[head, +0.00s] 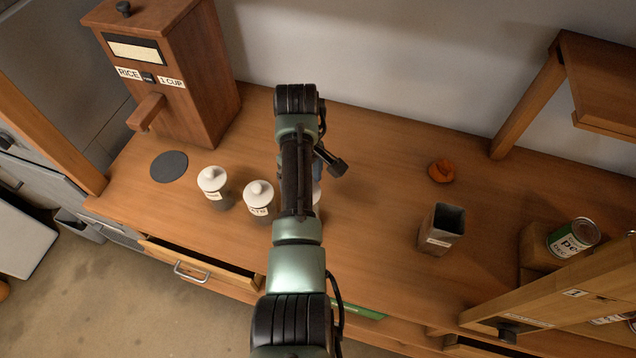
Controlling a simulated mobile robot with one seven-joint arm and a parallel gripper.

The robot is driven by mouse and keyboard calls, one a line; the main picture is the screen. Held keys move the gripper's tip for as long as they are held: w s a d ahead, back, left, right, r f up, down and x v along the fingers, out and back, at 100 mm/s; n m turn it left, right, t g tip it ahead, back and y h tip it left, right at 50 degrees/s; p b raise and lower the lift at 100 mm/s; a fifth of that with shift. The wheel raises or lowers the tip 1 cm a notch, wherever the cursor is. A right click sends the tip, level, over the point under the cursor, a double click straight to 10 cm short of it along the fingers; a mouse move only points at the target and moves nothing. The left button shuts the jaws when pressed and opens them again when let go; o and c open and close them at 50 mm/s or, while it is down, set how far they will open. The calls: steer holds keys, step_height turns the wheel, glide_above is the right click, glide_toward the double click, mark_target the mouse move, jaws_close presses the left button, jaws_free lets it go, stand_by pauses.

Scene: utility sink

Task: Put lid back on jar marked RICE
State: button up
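A square, open-topped metal canister (436,238) with a pale label stands on the right half of the counter; I cannot read its label. A small round orange-brown piece (441,171), possibly a lid, lies on the counter behind it. Two jars with white knobbed lids, a left one (212,187) and a right one (259,198), stand left of my arm; their labels are too small to read surely. Part of a pale object (317,193) shows beside my arm, mostly hidden. My gripper (330,162) is mostly hidden behind my arm; its fingers do not show.
A wooden dispenser (165,65) labelled RICE and 1 CUP stands at the back left. A dark round mat (169,166) lies before it. A drawer (200,263) stands partly open at the front. A green-labelled can (573,238) and wooden shelving (600,85) crowd the right. The counter's back middle is clear.

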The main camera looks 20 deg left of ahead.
step_height(320, 180, down, 6)
steer(key=b, duration=0.5)
steer(key=shift+f, duration=0.2)
stand_by(1.4)
steer(key=shift+f+p, duration=0.15)
steer(key=shift+p, duration=0.15)
stand_by(1.3)
steer(key=o, duration=1)
steer(key=shift+r+p, duration=3.4)
steer(key=shift+r, duration=0.15)
